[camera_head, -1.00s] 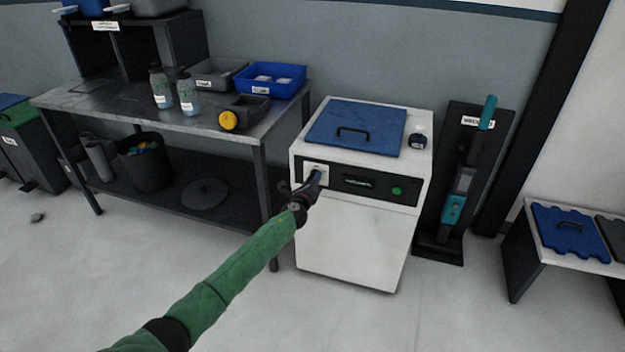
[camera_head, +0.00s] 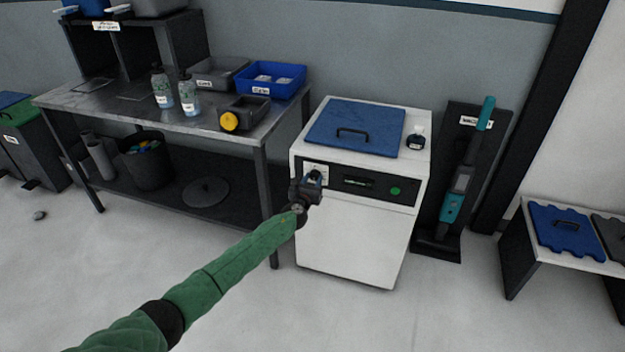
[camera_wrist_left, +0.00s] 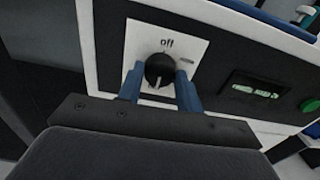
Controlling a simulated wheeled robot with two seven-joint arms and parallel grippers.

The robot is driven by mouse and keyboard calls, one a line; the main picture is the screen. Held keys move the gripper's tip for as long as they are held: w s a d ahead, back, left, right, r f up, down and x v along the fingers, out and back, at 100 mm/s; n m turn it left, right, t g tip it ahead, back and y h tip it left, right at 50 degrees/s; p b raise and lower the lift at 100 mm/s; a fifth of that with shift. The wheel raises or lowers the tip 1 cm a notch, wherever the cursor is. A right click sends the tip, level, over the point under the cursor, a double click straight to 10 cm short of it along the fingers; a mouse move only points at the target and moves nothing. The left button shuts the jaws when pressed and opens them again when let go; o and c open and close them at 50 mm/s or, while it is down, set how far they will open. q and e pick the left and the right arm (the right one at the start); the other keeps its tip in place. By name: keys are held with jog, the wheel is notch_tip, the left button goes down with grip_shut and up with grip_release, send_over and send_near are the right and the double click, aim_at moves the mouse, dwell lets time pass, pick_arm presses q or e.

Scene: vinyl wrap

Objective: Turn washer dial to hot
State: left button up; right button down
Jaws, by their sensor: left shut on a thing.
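The white washer (camera_head: 352,244) stands right of the metal table, with a black control strip across its upper front. The black dial (camera_wrist_left: 159,71) sits on a white plate (camera_wrist_left: 190,45) marked "off" above it; a light mark on the dial points down toward my gripper. My left gripper (camera_wrist_left: 161,84) has its two blue fingers on either side of the dial, shut on it. In the head view, my left gripper (camera_head: 314,178) is at the left of the washer's front and hides most of the dial. My right gripper is in neither view.
A green button (camera_head: 395,191) and a small display (camera_head: 358,183) are right of the dial. The metal table (camera_head: 110,112) is close on the left; a vacuum (camera_head: 457,195) stands on the right.

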pick_arm(q)
jog(key=shift+s+f, duration=0.1)
jog(key=shift+f, duration=0.1)
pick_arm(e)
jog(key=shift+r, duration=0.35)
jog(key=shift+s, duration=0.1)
pick_arm(q)
jog(key=o, duration=1)
jog(key=shift+r, duration=0.1)
jog(key=p+v, duration=0.1)
jog(key=v, duration=0.6)
jog(key=shift+s+a, duration=0.1)
jog(key=shift+s, duration=0.2)
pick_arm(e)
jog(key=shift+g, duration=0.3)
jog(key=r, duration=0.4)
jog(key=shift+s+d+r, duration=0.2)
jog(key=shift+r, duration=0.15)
